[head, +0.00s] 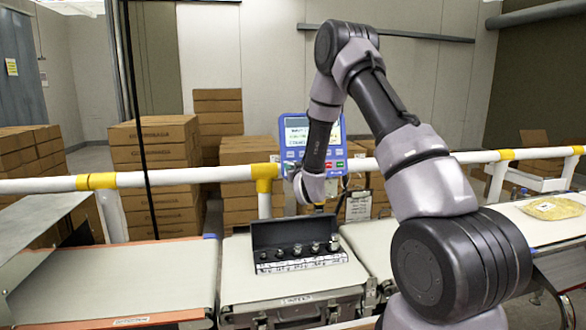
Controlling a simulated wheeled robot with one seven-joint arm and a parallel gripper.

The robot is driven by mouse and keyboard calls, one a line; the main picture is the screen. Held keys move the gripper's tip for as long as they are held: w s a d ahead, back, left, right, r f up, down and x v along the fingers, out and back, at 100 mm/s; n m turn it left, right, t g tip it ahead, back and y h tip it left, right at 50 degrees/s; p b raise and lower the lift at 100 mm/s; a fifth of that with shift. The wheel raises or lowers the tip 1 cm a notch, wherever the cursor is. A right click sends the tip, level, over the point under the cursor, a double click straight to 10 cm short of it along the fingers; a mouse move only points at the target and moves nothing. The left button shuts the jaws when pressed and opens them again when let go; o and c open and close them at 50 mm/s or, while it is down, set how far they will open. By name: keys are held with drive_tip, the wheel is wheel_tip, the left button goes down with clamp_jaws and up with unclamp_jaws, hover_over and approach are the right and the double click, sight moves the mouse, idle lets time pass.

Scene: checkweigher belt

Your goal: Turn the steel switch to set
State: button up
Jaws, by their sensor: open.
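A blue control unit (353,150) with a lit screen and coloured keys stands on the white rail behind the belt. My gripper (318,209) is small in the head view, at the end of my arm just below the unit and in front of the rail. It is open, and I see nothing held in it. Its fingers are mostly hidden by my wrist, so I cannot tell whether they touch anything.
An open black case of weights (290,232) sits on the middle belt section (262,290), below my gripper. A yellow bag (552,208) lies on the right belt. The left belt (120,280) is clear. Cartons (155,160) stand behind the rail.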

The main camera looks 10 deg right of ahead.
clamp_jaws()
drive_tip(key=shift+m, duration=0.4)
drive_tip(key=shift+d+f+m+g+h, duration=0.1)
drive_tip(key=shift+m+g+h, duration=0.6)
drive_tip(key=shift+m, duration=2.55)
drive_tip(key=shift+d+f+m+g+h, duration=0.15)
drive_tip(key=shift+m+g+h, duration=0.5)
drive_tip(key=shift+m, duration=2.55)
drive_tip(key=shift+f+m+g+h, duration=0.1)
drive_tip(key=shift+m+g+h, duration=0.55)
drive_tip(key=shift+m, duration=2.6)
